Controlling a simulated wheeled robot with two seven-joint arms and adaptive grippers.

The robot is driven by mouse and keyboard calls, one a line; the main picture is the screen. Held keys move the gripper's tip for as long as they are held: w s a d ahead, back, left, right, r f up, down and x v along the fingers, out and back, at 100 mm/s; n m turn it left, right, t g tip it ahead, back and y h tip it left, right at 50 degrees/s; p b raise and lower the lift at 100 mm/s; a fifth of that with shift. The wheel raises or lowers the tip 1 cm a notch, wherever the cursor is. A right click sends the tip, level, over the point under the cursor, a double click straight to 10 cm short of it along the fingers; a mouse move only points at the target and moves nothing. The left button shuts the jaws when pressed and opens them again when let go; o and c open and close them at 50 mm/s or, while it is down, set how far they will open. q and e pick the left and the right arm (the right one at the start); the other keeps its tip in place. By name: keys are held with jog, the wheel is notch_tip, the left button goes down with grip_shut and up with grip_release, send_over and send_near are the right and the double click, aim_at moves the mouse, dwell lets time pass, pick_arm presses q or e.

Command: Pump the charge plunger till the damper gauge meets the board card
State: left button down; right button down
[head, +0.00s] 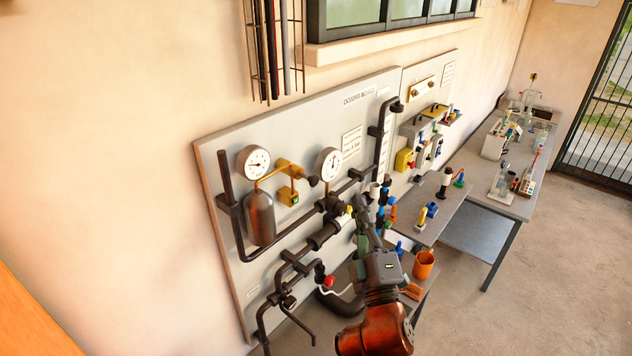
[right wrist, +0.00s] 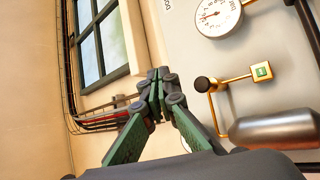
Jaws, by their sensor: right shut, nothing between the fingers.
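Two round white dial gauges are on the grey board in the head view: a left gauge (head: 253,162) above a dark cylinder (head: 260,218), and a right gauge (head: 328,163). I cannot tell which is the damper gauge, and the dials are too small to read. A white text card (head: 352,141) is beside the right gauge. A dark round knob (head: 313,180) at the end of the brass fitting may be the charge plunger; it also shows in the right wrist view (right wrist: 203,84). My right gripper (right wrist: 157,84) is shut and empty, apart from the knob. My left gripper is out of view.
Dark pipes (head: 325,235) and a red-handled valve (head: 328,281) jut from the board near my right arm. Shelves and a bench (head: 520,205) with lab items extend right. The floor at right is clear.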

aim_at(315, 183)
jog(key=shift+a+r, duration=0.1)
dwell(0.3)
jog(key=w+a+b, duration=0.3)
jog(key=w+a, duration=0.2)
jog(key=a, duration=0.2)
dwell(0.3)
jog(key=shift+w+a, duration=0.15)
jog(key=shift+w, duration=0.05)
dwell(1.2)
jog(key=shift+w+a, duration=0.15)
jog(key=shift+a, duration=0.05)
jog(key=shift+w+a+b, duration=0.35)
jog(key=shift+w+a, duration=0.1)
jog(key=shift+a, duration=0.2)
jog(key=shift+w+a+b, duration=0.3)
jog(key=shift+w+a, duration=0.15)
jog(key=shift+a, duration=0.15)
dwell(1.9)
jog(key=shift+s+d, duration=0.1)
jog(key=shift+s+d+p, duration=0.45)
jog(key=shift+s+d, duration=0.1)
jog(key=shift+d, duration=0.2)
jog(key=shift+s+d+p, duration=0.45)
jog(key=shift+s+d, duration=0.1)
jog(key=shift+d, duration=0.2)
